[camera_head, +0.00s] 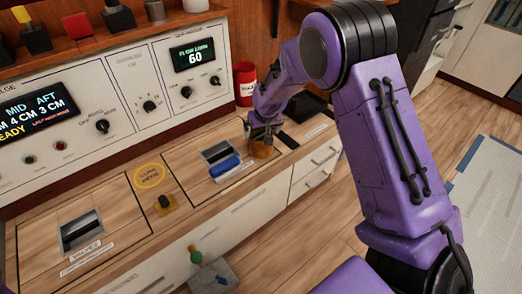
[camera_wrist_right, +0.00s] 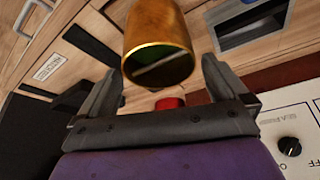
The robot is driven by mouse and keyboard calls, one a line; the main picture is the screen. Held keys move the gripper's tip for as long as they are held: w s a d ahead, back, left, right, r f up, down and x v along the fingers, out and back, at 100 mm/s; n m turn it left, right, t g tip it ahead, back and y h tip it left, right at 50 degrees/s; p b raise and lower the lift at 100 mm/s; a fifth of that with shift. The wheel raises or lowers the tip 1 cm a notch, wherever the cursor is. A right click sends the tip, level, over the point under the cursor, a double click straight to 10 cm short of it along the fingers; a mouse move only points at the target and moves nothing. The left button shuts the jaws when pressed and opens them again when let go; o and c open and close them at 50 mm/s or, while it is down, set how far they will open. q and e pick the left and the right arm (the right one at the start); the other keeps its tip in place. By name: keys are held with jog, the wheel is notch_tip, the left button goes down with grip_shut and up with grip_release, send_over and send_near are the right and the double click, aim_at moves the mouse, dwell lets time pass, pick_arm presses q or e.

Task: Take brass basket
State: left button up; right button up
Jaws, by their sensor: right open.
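The brass basket (camera_head: 262,151) is a small golden cup on the wooden counter, partly hidden below my right gripper (camera_head: 263,128) in the head view. In the right wrist view the basket (camera_wrist_right: 158,40) shows its round rim and hollow, dark end, just beyond the fingertips. My right gripper (camera_wrist_right: 165,78) is open, with one finger on each side of the basket's rim in the picture. I cannot tell whether either finger touches it. My left gripper is not in view.
A blue-handled piece (camera_head: 225,166) lies left of the basket beside a recessed slot (camera_head: 217,150). A red can (camera_head: 245,83) stands behind, near the control panel (camera_head: 130,90). Several knobs stick out there. Drawers (camera_head: 316,170) are below the counter's right end.

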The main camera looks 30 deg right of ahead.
aim_at(261, 139)
jog(key=shift+w+f, duration=0.25)
jog(key=shift+f, duration=0.45)
jog(key=x, duration=0.1)
jog(key=b+x, duration=0.1)
jog(key=x, duration=0.1)
jog(key=b+x, duration=0.1)
jog(key=shift+s+d+f, duration=0.1)
jog(key=shift+f, duration=0.35)
jog(key=shift+f+b, duration=0.3)
jog(key=shift+r, duration=0.15)
jog(key=c, duration=0.9)
jog(key=shift+r, duration=0.1)
